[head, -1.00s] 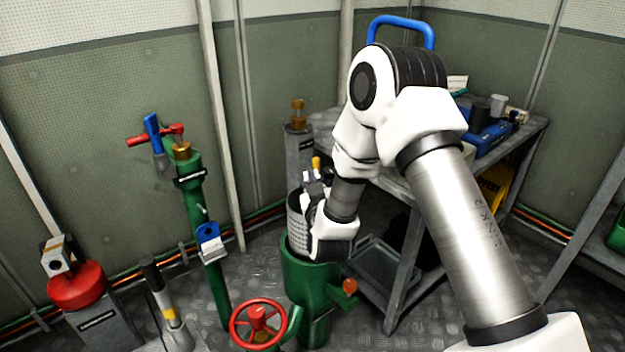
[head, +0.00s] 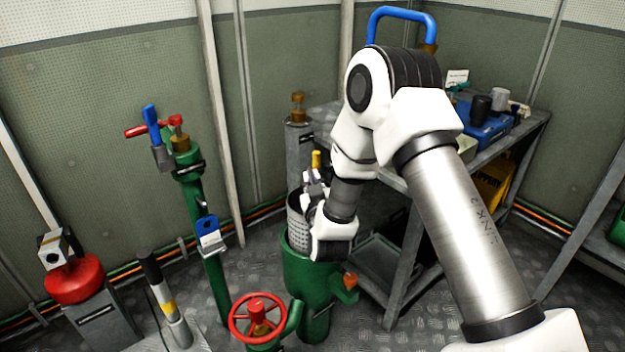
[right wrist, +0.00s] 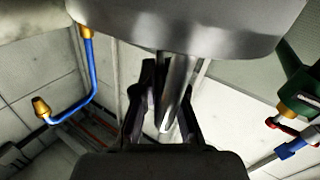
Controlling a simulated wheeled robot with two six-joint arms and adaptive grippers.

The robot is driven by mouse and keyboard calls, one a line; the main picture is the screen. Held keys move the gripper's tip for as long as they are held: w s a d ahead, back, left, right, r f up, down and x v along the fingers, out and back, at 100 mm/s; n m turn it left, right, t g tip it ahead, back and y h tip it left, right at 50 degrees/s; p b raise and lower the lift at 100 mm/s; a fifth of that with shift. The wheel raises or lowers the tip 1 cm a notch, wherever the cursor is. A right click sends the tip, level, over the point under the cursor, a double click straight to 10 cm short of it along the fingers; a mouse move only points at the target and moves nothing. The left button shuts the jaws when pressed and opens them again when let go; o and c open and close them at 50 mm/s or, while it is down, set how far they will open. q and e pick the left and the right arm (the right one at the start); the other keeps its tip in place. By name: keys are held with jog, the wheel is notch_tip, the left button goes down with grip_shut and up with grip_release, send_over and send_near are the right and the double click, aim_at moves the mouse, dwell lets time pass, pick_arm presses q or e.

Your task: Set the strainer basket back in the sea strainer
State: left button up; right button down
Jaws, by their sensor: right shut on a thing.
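The strainer basket (head: 297,222) is a grey perforated cylinder, upright or nearly so, at the mouth of the green sea strainer (head: 306,278) in the head view. Its lower end is hidden behind the strainer's rim, so it seems partly inside; how deep I cannot tell. My right gripper (head: 314,186) is at the basket's top and partly hidden by its own wrist. In the right wrist view its dark fingers (right wrist: 160,105) are closed around a shiny metal bar (right wrist: 176,88), apparently the basket's handle. My left gripper is not in view.
A red handwheel (head: 258,316) stands close in front of the strainer. A green pipe with a valve (head: 187,170) rises to its left. A grey metal workbench (head: 405,262) with items on top stands close to the right, behind my right arm.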

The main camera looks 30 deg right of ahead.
jog(key=shift+f+b, duration=4.55)
jog(key=shift+f, duration=2.6)
jog(key=c, duration=1.2)
grip_release()
jog(key=v, duration=1.2)
jog(key=shift+r, duration=0.1)
